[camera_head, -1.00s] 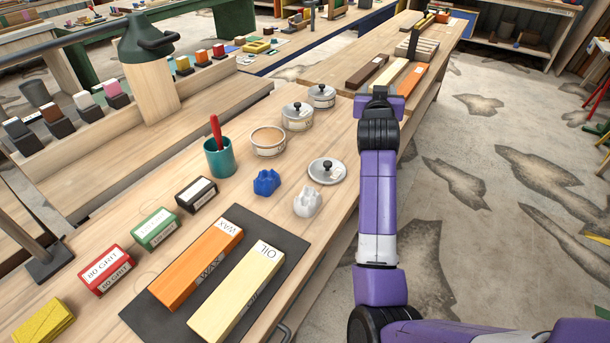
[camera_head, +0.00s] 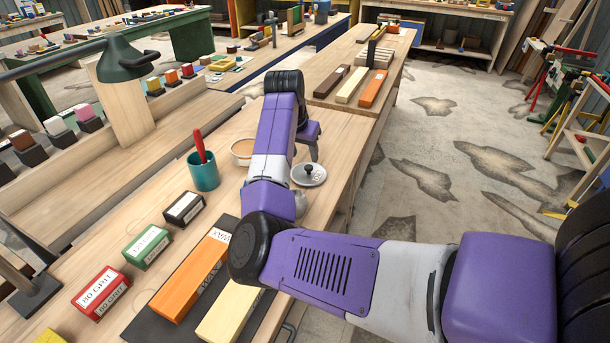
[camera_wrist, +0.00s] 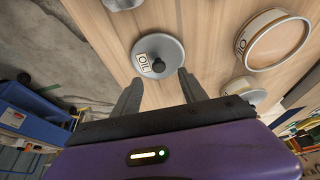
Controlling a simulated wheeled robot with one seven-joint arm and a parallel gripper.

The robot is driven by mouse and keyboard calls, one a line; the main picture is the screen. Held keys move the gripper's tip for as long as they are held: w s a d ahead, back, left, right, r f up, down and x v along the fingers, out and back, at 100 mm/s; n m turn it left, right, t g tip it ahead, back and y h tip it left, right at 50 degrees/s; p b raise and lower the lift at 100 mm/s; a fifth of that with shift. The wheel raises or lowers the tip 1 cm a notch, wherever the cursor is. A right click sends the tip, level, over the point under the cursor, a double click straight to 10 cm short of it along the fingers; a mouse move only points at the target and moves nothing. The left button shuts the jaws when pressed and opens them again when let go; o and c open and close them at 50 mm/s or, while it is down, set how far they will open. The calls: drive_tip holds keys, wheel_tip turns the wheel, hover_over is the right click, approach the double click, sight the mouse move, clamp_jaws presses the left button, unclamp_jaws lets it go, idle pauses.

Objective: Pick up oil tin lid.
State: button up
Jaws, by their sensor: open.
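The oil tin lid (camera_head: 309,174) is a round grey disc with a black knob, lying on the workbench. In the wrist view the lid (camera_wrist: 172,50) shows an "OIL" label beside its knob. My gripper (camera_wrist: 159,76) is open and empty, its two fingers pointing toward the lid, with the knob seen just beyond and between the fingertips. In the head view my gripper (camera_head: 314,152) is just behind the lid, partly hidden by my arm. The open oil tin (camera_head: 242,153) with tan contents stands to the left; it also shows in the wrist view (camera_wrist: 278,42).
A teal cup (camera_head: 203,172) with a red-handled tool stands left of my arm. Another grey tin (camera_wrist: 243,88) is close to my right finger in the wrist view. Orange (camera_head: 193,275) and cream blocks lie on a dark mat. My arm hides part of the bench.

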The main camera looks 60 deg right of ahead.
sight(309, 166)
drive_tip(key=x, duration=0.7)
drive_tip(key=shift+s+d, duration=0.1)
drive_tip(key=shift+r, duration=0.1)
clamp_jaws()
